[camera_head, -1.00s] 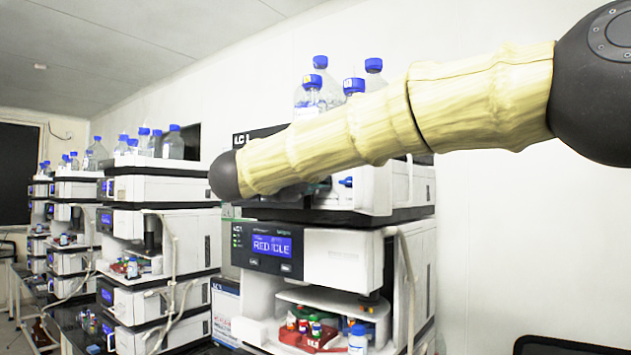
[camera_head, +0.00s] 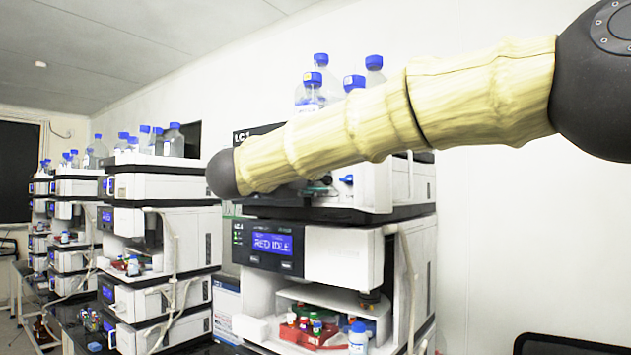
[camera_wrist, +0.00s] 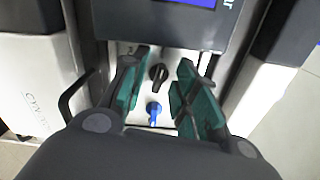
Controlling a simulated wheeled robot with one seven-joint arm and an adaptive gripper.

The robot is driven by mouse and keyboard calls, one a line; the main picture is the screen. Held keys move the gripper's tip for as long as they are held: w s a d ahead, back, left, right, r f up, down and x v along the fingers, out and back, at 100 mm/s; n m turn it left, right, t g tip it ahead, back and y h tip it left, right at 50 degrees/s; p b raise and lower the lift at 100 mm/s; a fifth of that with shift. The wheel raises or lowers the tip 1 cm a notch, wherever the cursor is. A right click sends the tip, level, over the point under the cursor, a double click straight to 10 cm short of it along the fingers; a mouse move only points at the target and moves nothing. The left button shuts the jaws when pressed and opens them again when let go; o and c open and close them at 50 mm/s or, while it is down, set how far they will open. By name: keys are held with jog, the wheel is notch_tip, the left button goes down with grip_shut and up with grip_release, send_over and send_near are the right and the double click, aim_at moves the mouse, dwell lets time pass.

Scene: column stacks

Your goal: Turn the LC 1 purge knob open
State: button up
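The LC 1 stack (camera_head: 345,255) stands in front of me in the head view, with a lit blue display. In the wrist view, a black knob (camera_wrist: 158,76) sits on a pale panel below a dark screen unit. A blue knob or fitting (camera_wrist: 153,112) is just below it in the picture; it also shows in the head view (camera_head: 346,180). No label tells which is the purge knob. My gripper (camera_wrist: 161,70) is open, its teal-padded fingers on either side of the black knob with gaps visible. In the head view my arm hides most of the gripper.
Blue-capped bottles (camera_head: 310,95) stand on top of the LC 1 stack. A lower bay holds a red vial rack (camera_head: 312,333) and a small bottle (camera_head: 358,341). More instrument stacks (camera_head: 165,250) line the left. A pale tube (camera_head: 405,265) hangs down the right side.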

jog(key=v, duration=1.1)
jog(key=shift+s+a, duration=0.2)
jog(key=shift+f, duration=0.1)
